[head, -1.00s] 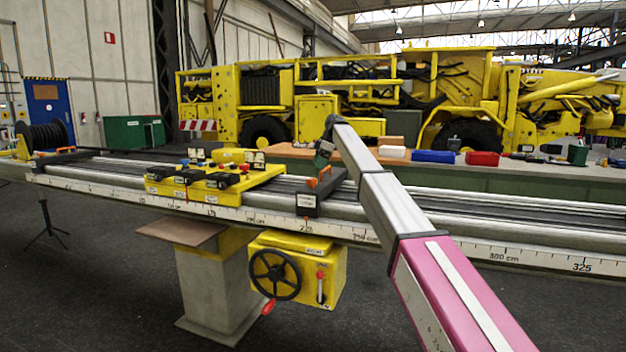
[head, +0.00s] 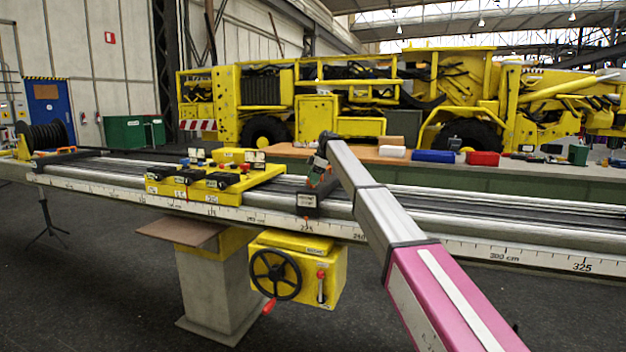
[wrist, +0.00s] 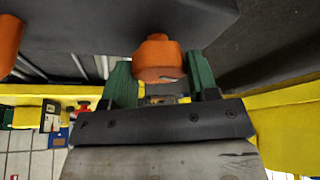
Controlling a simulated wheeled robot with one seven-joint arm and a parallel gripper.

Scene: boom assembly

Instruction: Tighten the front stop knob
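The stop (head: 307,203) is a dark block clamped across the rail in the head view. In the wrist view its dark body (wrist: 130,22) fills the top. One orange knob (wrist: 157,60) is at the centre there, and a second orange knob (wrist: 9,46) is at the left edge. I cannot tell for certain which is the front one. My gripper (wrist: 163,75) has its two green fingers on either side of the centre knob, with little or no visible gap. Whether they press on it is unclear. In the head view my gripper (head: 317,172) is at the stop and covers its knobs.
The yellow carriage (head: 215,185) with dark clamps sits on the rail left of the stop. A yellow box with a handwheel (head: 275,274) hangs below. Behind the rail, a bench holds a blue bin (head: 433,156) and a red bin (head: 482,159). The rail to the right is clear.

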